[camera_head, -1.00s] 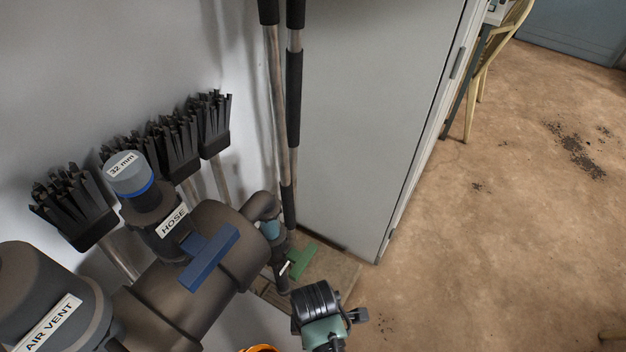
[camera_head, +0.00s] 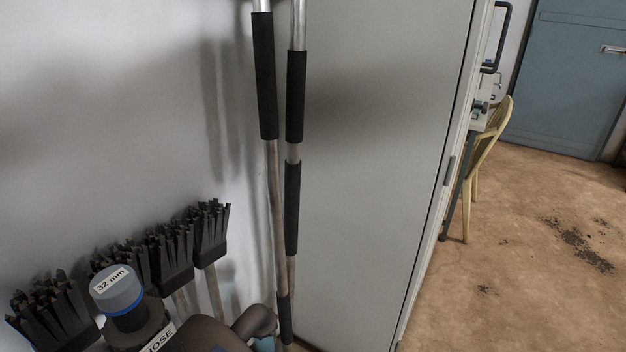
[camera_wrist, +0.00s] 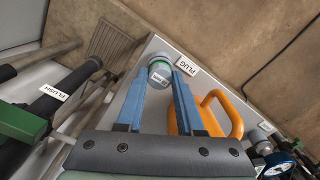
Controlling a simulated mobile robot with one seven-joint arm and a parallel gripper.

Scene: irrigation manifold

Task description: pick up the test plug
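In the wrist view, a round grey plug (camera_wrist: 160,72) with a green band and a small printed label stands beside a sign reading PLUG. My gripper (camera_wrist: 160,70) is open, its two blue fingers pointing toward the plug. The plug shows between and just beyond the fingertips; I cannot tell whether they touch it. In the head view, a different grey cap (camera_head: 117,288) with a blue band, marked 32 mm, sits on the branch labelled HOSE. My gripper is out of the head view.
An orange looped handle (camera_wrist: 222,112) lies close to the right finger. A dark pipe labelled FLUSH (camera_wrist: 50,98) and a green handle (camera_wrist: 22,122) are at left. In the head view, brushes (camera_head: 172,258) and poles (camera_head: 292,100) stand beside a grey cabinet (camera_head: 370,150).

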